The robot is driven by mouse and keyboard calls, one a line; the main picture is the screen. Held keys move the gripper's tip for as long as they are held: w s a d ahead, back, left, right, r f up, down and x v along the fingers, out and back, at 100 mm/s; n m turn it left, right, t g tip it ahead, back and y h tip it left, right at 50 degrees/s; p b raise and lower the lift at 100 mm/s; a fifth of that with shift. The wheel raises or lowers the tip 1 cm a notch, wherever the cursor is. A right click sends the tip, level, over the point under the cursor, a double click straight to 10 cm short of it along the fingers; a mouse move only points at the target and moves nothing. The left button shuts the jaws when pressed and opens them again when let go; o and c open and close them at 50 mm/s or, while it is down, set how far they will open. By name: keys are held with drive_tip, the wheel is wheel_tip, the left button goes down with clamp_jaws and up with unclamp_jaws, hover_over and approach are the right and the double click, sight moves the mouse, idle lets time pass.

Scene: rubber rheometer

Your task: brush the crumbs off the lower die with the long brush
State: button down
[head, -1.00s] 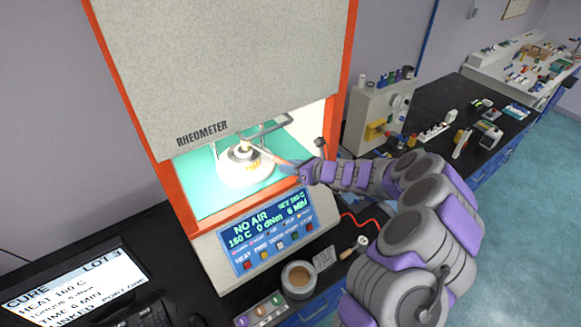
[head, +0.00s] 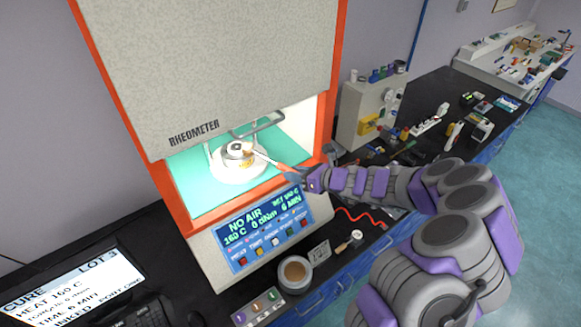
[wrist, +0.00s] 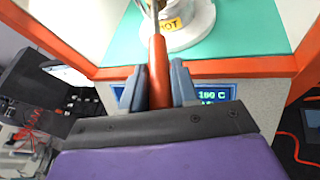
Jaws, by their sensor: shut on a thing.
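My gripper (wrist: 158,88) is shut on the orange handle of the long brush (wrist: 157,65), at the front opening of the rheometer. The brush also shows in the head view (head: 277,163), its thin shaft reaching into the lit chamber toward the lower die (head: 238,152). The die is a round pale metal piece with a dark spot on top, on a white round base with a yellow HOT label. In the wrist view only the white base (wrist: 190,38) and the label show clearly. The bristles and any crumbs are too small to tell in the head view.
The rheometer's orange frame (head: 325,120) surrounds the opening, with a metal loop handle (head: 262,128) above the die. The panel (head: 262,228) reads NO AIR. A brown-filled cup (head: 295,272) and a small wooden-handled brush (head: 348,242) lie in front.

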drive_tip(key=s+d, duration=0.7)
drive_tip(key=s, duration=0.4)
drive_tip(key=shift+s, duration=0.25)
drive_tip(key=shift+a, duration=0.1)
idle(0.5)
